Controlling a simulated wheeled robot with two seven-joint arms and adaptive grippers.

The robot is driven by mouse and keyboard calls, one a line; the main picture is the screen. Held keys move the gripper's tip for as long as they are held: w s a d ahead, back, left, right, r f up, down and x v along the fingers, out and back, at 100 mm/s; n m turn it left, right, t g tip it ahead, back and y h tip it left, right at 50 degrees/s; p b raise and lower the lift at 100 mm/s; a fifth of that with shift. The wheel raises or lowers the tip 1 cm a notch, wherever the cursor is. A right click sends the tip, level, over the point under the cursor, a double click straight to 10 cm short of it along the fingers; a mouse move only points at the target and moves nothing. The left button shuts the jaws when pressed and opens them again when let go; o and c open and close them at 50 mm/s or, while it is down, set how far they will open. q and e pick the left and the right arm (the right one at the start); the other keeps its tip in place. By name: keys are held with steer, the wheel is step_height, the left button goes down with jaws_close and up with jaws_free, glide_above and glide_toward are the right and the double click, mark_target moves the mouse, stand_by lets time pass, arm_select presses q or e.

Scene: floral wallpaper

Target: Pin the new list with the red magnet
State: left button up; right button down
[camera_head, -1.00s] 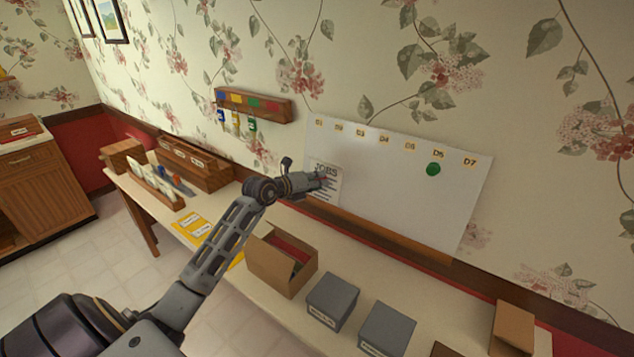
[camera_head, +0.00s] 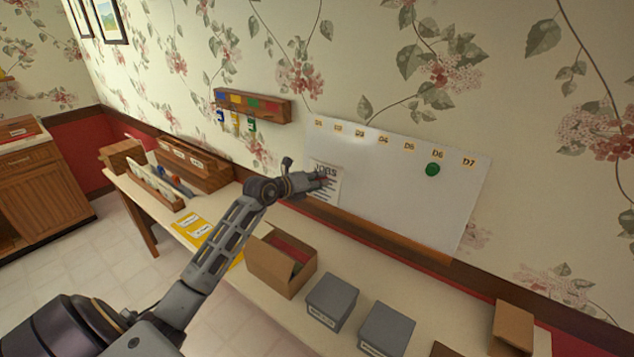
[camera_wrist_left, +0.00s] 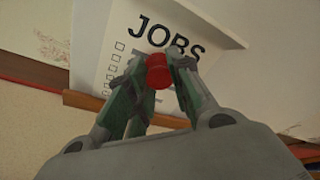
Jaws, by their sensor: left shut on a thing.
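The list headed "JOBS" (camera_head: 328,190) is at the left end of the whiteboard (camera_head: 390,205), low down. It also shows in the left wrist view (camera_wrist_left: 118,42), tilted, with check boxes down its side. My left gripper (camera_head: 318,181) is in front of the list, and its fingers show in the left wrist view (camera_wrist_left: 158,75). They are shut on the red magnet (camera_wrist_left: 158,70), which is over the list just below the heading. I cannot tell whether the magnet touches the paper. The fingers hide part of the list. My right gripper is not in view.
A green magnet (camera_head: 432,169) is on the board under D6. A key rack (camera_head: 252,105) hangs on the wall to the left. An open cardboard box (camera_head: 280,265) and grey boxes (camera_head: 332,300) stand on the table below. Wooden trays (camera_head: 190,165) stand at the left.

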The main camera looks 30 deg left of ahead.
arm_select(q)
steer(key=o, duration=1.5)
steer(key=p+v, duration=0.2)
steer(key=v, duration=0.5)
steer(key=shift+p, duration=0.35)
stand_by(0.5)
stand_by(0.7)
